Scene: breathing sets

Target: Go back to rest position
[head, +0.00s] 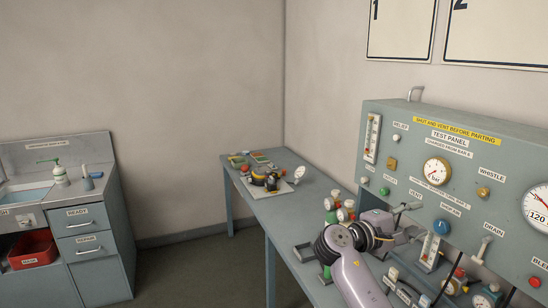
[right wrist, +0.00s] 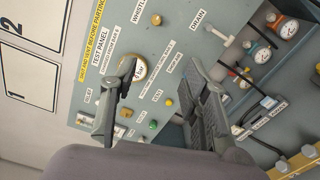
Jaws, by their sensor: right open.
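My right gripper (head: 406,222) is in front of the grey-green test panel (head: 375,190), above the bench. Its jaws are open and nothing shows between them in the right wrist view (right wrist: 160,82). Beyond the open fingers, that view shows the panel face turned sideways (right wrist: 185,45), with a bar gauge partly behind one finger. I cannot tell from the head view exactly how far the fingers are from the panel. My left gripper is out of view.
The bench (head: 287,205) carries bottles and valves around my right arm, and a cluster of small gear (head: 262,180) at its far end. A sink unit (head: 60,190) with drawers and a red bin (head: 33,248) stands left. Floor between is clear.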

